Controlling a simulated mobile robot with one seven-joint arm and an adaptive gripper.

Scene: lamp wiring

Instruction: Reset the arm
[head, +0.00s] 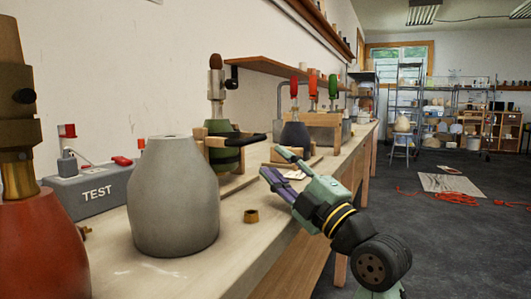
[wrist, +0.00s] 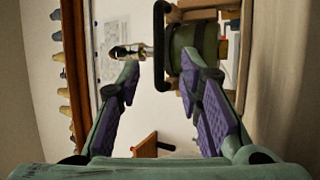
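My gripper (head: 273,163) is over the front edge of the workbench in the head view, its fingers pointing up and to the left. In the wrist view my gripper (wrist: 158,72) is open, with purple-padded fingers well apart and nothing held between them. A green lamp body (head: 226,148) sits in a wooden clamp frame with a black handle, to the left of the gripper and apart from it. The green body (wrist: 187,50) also shows beyond the right finger in the wrist view.
A grey lamp body (head: 175,195), a red one (head: 40,250) and a grey TEST box (head: 95,190) stand on the workbench at the left. A small brass ring (head: 251,216) lies near the bench edge. A dark lamp body (head: 295,134) stands farther back. The floor at right is open, with red cord (head: 450,198).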

